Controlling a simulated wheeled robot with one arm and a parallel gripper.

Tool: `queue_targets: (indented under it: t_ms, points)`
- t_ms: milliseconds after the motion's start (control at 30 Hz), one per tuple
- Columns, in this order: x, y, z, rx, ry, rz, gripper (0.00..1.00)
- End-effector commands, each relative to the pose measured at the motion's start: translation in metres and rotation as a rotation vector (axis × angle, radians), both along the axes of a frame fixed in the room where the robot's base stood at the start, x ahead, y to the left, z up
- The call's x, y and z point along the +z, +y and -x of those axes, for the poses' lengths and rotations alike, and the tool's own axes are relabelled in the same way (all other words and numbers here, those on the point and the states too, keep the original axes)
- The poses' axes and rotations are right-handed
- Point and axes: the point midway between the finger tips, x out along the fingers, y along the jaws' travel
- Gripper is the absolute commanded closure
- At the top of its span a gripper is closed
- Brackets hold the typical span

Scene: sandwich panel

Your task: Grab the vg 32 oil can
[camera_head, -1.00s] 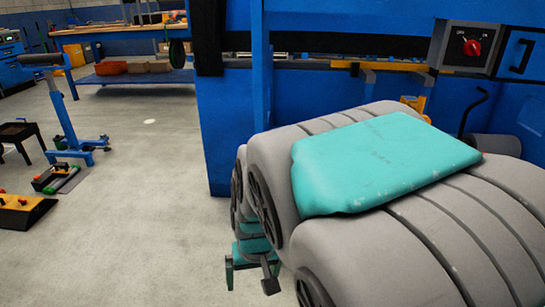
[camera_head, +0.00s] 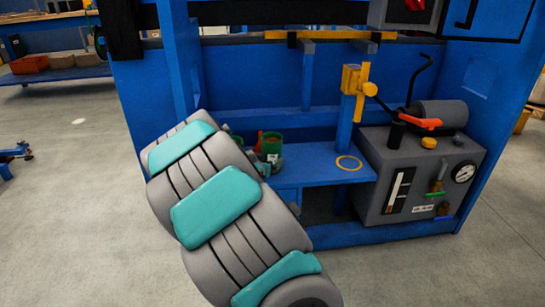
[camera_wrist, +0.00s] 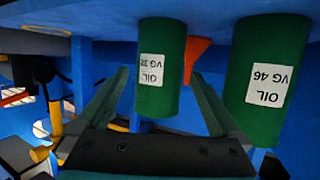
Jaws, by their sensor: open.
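The VG 32 oil can (camera_wrist: 161,100) is a green cylinder with a white label, upside down in the wrist view. My gripper (camera_wrist: 159,73) is open, with one finger on each side of this can; contact is not clear. A larger-looking green VG 46 oil can (camera_wrist: 262,115) stands to its right, outside the right finger. In the head view a green can (camera_head: 272,142) with an unreadable white label shows just beyond my arm, on the blue bench. My gripper is mostly hidden there behind my arm.
An orange-red object (camera_wrist: 197,52) sits between and behind the cans. In the head view, a yellow ring (camera_head: 348,163) lies on the blue bench (camera_head: 318,165). A yellow post fitting (camera_head: 356,80) and a grey gauge unit (camera_head: 425,175) stand to the right.

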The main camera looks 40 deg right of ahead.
Motion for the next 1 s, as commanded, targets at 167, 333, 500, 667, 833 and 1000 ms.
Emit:
queue_targets:
  t_ms: [167,333,500,667,833,1000]
  points:
    - [-0.008,-0.014,-0.009,-0.001,0.001,-0.002,0.0]
    - [-0.02,-0.031,-0.022,0.0,0.001,-0.002,0.0]
    - [-0.025,-0.046,-0.033,0.0,0.001,-0.001,0.0]
    - [-0.027,-0.05,-0.037,0.002,0.001,-0.002,0.0]
    - [-0.027,-0.05,-0.036,0.002,0.001,-0.002,0.01]
    - [-0.027,-0.05,-0.036,0.002,0.001,-0.003,0.2]
